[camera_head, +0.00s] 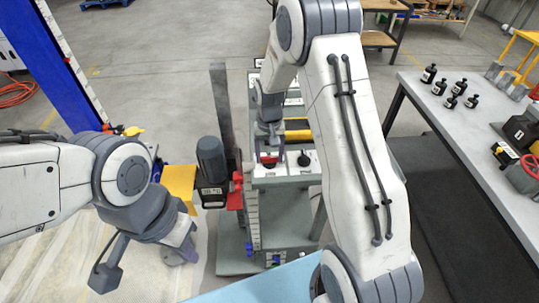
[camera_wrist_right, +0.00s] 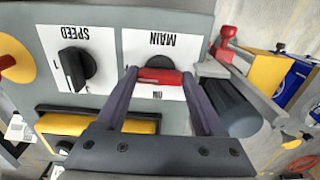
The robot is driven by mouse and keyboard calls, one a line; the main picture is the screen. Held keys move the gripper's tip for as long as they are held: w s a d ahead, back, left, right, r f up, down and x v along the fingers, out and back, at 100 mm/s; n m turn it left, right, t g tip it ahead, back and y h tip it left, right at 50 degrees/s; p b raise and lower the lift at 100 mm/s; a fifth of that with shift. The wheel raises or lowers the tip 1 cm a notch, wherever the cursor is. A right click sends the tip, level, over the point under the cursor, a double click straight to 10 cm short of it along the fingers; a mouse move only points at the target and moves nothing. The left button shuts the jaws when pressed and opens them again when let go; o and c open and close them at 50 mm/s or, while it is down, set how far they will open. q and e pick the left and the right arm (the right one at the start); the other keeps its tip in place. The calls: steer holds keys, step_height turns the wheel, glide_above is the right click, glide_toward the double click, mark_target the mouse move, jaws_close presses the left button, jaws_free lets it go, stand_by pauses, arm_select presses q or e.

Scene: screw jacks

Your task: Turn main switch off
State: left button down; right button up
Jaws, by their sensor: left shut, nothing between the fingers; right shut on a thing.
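The main switch is a red handle (camera_wrist_right: 160,77) on a dark round base, on a white plate marked MAIN that appears upside down in the right wrist view. An ON mark shows just below the handle there. My right gripper (camera_wrist_right: 162,92) has its fingers on both sides of the red handle and is shut on it. In the head view my right gripper (camera_head: 268,152) is at the panel, over the red switch (camera_head: 268,161). My left gripper (camera_head: 181,248) is shut and empty, low at the left, away from the panel.
A black SPEED knob (camera_wrist_right: 75,68) sits beside the switch on the grey panel. A grey table (camera_head: 450,130) with black bottles is at the right. A blue column (camera_head: 60,65) stands at the left.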

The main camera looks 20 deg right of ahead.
mark_target(270, 157)
steer(key=shift+w, duration=0.1)
stand_by(0.3)
steer(key=o, duration=1.4)
step_height(270, 157, up, 11)
steer(key=shift+f+b, duration=0.2)
steer(key=shift+b, duration=1)
steer(key=shift+d, duration=0.1)
